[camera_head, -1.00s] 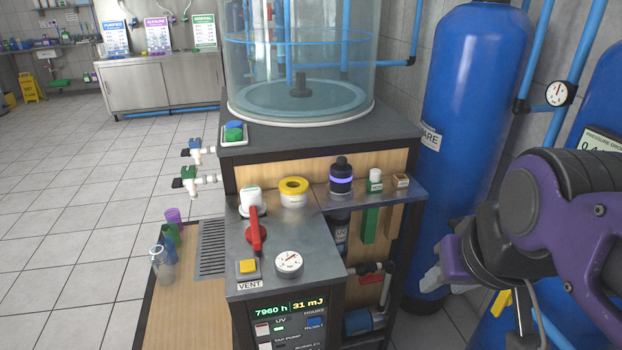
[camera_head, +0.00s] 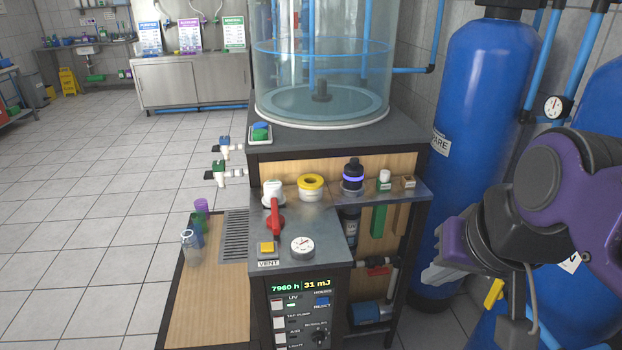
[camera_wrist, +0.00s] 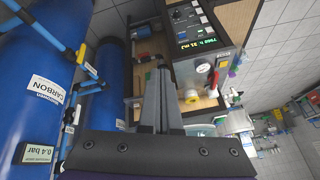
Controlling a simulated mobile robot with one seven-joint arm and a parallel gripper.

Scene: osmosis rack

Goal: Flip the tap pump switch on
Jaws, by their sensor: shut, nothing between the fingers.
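The control panel (camera_head: 291,303) is on the front of the rack's black cabinet, under a green display (camera_head: 303,286). The tap pump switch (camera_head: 279,322) is a small pale rocker beside the "TAP PUMP" label, below the UV switch (camera_head: 278,304); whether it is on or off is too small to tell.
Above the panel sit a red valve lever (camera_head: 275,217), a yellow VENT button (camera_head: 267,248) and a gauge (camera_head: 303,247). A blue tank (camera_head: 480,120) stands behind my arm. A wooden side shelf (camera_head: 205,305) holds cups at left.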

